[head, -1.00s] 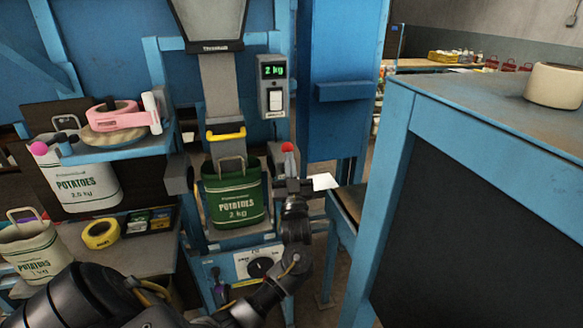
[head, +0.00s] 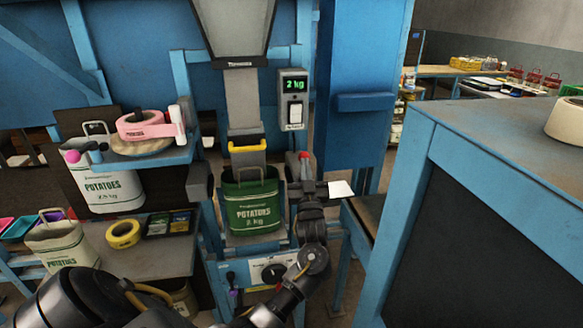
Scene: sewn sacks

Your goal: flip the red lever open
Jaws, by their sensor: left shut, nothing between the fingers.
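The red lever (head: 304,156) shows as a small red tip just right of the green potato sack, at the top of a dark clamp part. My left gripper (head: 306,182) is at the lever, just below the red tip, and its fingers are shut with nothing visible between them. I cannot tell whether it touches the lever, as the gripper hides the lever's lower part. My right gripper is not in view.
A display box (head: 293,98) reading 2 kg is above the lever. A shelf with pink tape (head: 145,126) and white sacks (head: 112,188) is at left. A blue-framed bench (head: 470,140) blocks the right side. A white card (head: 340,188) lies just right of my gripper.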

